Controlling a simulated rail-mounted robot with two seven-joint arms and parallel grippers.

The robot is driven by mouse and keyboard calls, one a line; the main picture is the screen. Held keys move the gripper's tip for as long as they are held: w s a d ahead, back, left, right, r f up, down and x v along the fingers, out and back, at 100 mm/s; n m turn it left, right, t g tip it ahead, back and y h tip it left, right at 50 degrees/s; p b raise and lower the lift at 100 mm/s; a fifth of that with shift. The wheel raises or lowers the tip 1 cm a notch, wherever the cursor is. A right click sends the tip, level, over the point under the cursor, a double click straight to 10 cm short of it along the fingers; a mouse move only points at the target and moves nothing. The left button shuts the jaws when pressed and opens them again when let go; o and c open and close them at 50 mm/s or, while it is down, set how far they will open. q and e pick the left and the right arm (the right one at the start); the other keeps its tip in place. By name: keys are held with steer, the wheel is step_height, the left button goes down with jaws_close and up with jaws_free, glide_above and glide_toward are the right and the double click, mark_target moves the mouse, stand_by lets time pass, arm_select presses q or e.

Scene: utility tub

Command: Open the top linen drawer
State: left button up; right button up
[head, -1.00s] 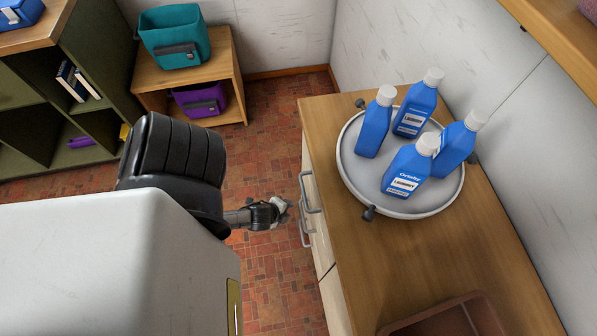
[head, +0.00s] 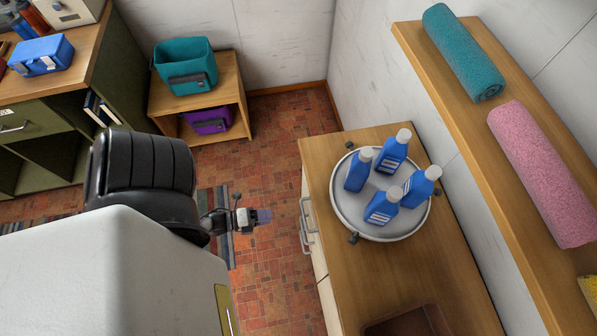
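The linen drawers are in the wooden-topped cabinet (head: 440,265) on the right in the head view. Their pale fronts (head: 319,258) show as a narrow strip seen steeply from above. Two grey bar handles stick out on the left side, an upper handle (head: 309,214) and a lower handle (head: 304,238). The fronts look flush with the cabinet, so the drawers appear shut. My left gripper (head: 262,216) is over the floor to the left of the handles, with a clear gap and touching neither. Its fingers are too small to read. My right gripper is out of view.
A round grey tub (head: 352,213) with several blue bottles (head: 359,170) stands on the cabinet top. A shelf (head: 420,48) with rolled teal (head: 462,52) and pink (head: 540,172) towels hangs at right. A low wooden stand (head: 240,92) is behind. Open tiled floor lies before the drawers.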

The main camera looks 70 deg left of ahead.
mark_target(303, 212)
arm_select(q)
steer(key=x, duration=1.3)
steer(key=shift+w, duration=0.3)
steer(key=shift+c, duration=0.5)
jaws_close()
